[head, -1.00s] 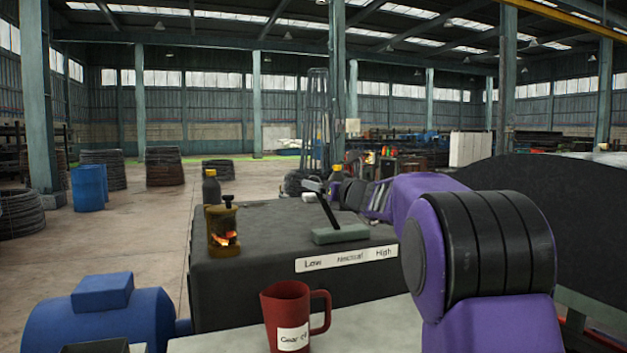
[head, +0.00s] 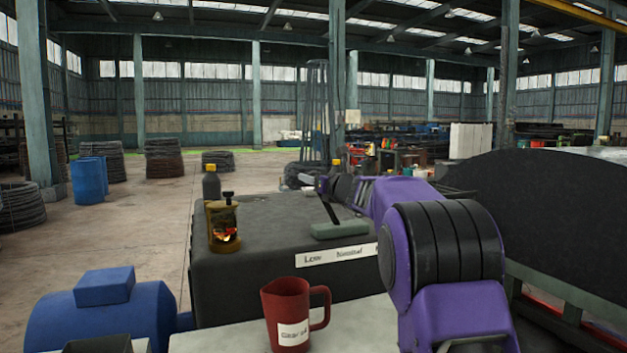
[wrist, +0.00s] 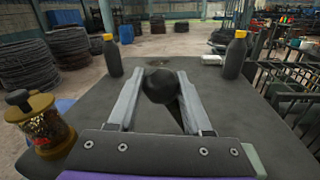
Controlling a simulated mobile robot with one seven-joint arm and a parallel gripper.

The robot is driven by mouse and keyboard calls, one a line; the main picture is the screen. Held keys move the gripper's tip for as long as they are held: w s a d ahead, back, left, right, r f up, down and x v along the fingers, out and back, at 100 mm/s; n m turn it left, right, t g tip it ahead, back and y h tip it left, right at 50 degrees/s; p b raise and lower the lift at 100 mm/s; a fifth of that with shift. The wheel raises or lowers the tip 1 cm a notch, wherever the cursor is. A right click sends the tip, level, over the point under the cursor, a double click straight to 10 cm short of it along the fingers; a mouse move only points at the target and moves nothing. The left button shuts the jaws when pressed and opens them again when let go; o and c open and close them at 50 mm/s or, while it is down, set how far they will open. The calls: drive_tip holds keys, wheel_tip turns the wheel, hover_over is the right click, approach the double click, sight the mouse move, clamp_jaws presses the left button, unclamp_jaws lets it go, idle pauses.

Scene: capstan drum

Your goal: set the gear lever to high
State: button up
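The gear lever is a dark rod rising from a grey-green base (head: 340,229) on the dark box top, with the label strip (head: 335,254) in front. In the head view the rod (head: 330,212) leans up to the left, towards the "Low" end. "Low" and the middle word show; "High" is hidden behind my arm. In the wrist view the lever's round black knob (wrist: 160,86) sits between the two fingers of my gripper (wrist: 161,76). The fingers stand apart on either side of it; I see no clear grip. In the head view my gripper (head: 322,184) is small, near the rod's top.
A brass lantern-like device (head: 223,224) and a dark bottle with a yellow cap (head: 211,185) stand at the box's left. A red mug (head: 285,315) stands in front. In the wrist view another yellow-capped bottle (wrist: 235,58) stands at the far right.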

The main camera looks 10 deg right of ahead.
clamp_jaws()
idle(0.9)
